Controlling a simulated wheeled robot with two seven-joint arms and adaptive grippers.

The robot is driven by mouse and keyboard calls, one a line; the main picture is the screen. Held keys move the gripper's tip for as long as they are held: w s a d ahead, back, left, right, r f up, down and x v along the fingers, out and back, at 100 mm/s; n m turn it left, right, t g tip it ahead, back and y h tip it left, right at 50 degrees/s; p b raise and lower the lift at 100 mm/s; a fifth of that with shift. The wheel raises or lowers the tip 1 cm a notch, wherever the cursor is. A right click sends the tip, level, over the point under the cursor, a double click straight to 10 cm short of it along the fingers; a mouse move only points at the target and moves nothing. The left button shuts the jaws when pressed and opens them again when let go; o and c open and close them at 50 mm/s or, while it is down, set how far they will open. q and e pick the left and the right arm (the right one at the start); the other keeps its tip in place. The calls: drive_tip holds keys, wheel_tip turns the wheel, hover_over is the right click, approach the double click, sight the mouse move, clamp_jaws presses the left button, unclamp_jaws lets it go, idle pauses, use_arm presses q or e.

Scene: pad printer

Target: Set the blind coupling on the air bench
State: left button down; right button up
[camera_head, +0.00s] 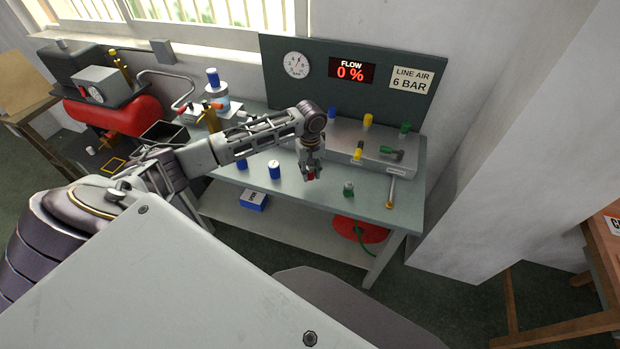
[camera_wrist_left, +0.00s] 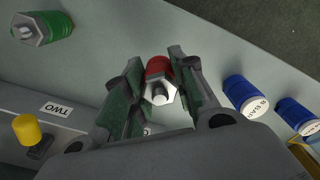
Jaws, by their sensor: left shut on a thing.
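My left gripper (camera_head: 311,174) is over the front part of the air bench top (camera_head: 320,200). It is shut on a red coupling (camera_wrist_left: 160,72), which has a silver hex end and a metal stub facing the left wrist camera. In the head view the red coupling (camera_head: 311,177) shows only as a small patch between the fingers. I cannot tell whether it touches the bench top. A green coupling (camera_head: 348,188) stands to its right, also seen in the left wrist view (camera_wrist_left: 45,27). Two blue pieces (camera_head: 274,170) (camera_head: 242,163) stand to its left. My right gripper is not in view.
A grey manifold box (camera_head: 340,145) with blue, yellow and green ends stands behind the gripper. A dark panel (camera_head: 290,90) carries a gauge, a 0 % flow display and a 6 BAR sign. A yellow-ended tool (camera_head: 391,190) lies at right. A blue box (camera_head: 254,199) sits on the lower shelf.

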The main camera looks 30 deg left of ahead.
sight(310, 185)
use_arm(q)
drive_tip(key=shift+f, duration=0.2)
drive_tip(key=shift+f, duration=1.85)
drive_tip(key=c, duration=1.2)
unclamp_jaws()
drive_tip(key=shift+f, duration=0.1)
drive_tip(key=shift+o, duration=0.2)
wheel_tip(310, 185, up, 12)
drive_tip(key=shift+r, duration=0.15)
